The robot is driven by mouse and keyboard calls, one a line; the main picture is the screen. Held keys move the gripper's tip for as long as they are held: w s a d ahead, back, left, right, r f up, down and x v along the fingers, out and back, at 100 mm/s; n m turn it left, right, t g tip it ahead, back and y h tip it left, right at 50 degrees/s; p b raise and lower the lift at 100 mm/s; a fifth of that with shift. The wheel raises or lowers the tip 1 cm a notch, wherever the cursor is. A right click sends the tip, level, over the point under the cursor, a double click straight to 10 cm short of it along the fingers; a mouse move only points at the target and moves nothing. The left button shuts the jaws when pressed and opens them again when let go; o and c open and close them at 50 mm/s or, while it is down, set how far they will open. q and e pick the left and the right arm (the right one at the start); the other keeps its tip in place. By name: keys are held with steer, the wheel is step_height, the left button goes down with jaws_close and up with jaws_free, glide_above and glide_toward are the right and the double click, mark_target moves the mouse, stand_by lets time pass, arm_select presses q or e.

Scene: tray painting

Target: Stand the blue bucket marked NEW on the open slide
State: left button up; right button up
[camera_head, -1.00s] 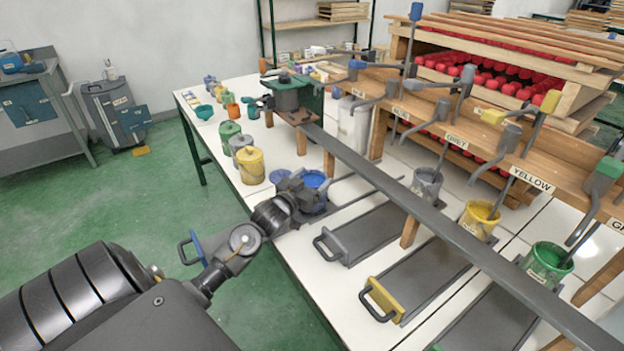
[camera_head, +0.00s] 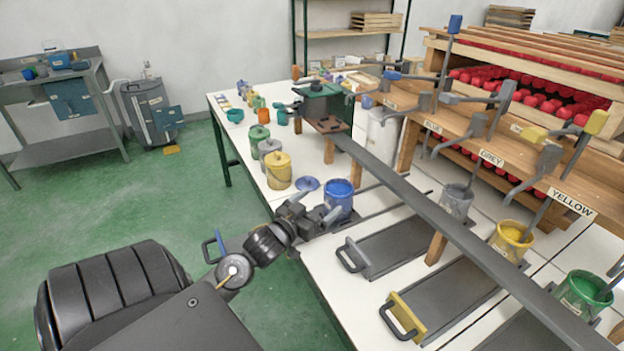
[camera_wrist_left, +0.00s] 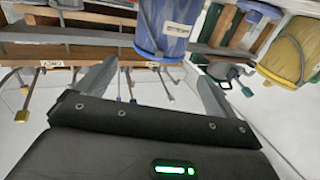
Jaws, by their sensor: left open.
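The blue bucket (camera_head: 340,196) stands upright, open at the top, over the dark plate of the pulled-out slide; the gripper partly hides its base. The slide's blue-fronted handle (camera_head: 212,246) sticks out past the table's front edge. My left gripper (camera_head: 312,212) is open just in front of the bucket, its fingers apart and empty. The left wrist view shows the bucket (camera_wrist_left: 163,22) with a white label, unreadable here, beyond the finger tips (camera_wrist_left: 155,80). My right gripper is not in view.
A blue lid (camera_head: 307,184) and a yellow bucket (camera_head: 279,172) are to the left on the table. The grey slide (camera_head: 395,248) and yellow-handled slide (camera_head: 450,295) lie to the right. A long dark rail (camera_head: 440,205) crosses above the slides. Open green floor is at left.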

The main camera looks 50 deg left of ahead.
arm_select(q)
steer(key=shift+s+f, duration=0.15)
steer(key=shift+s, duration=1)
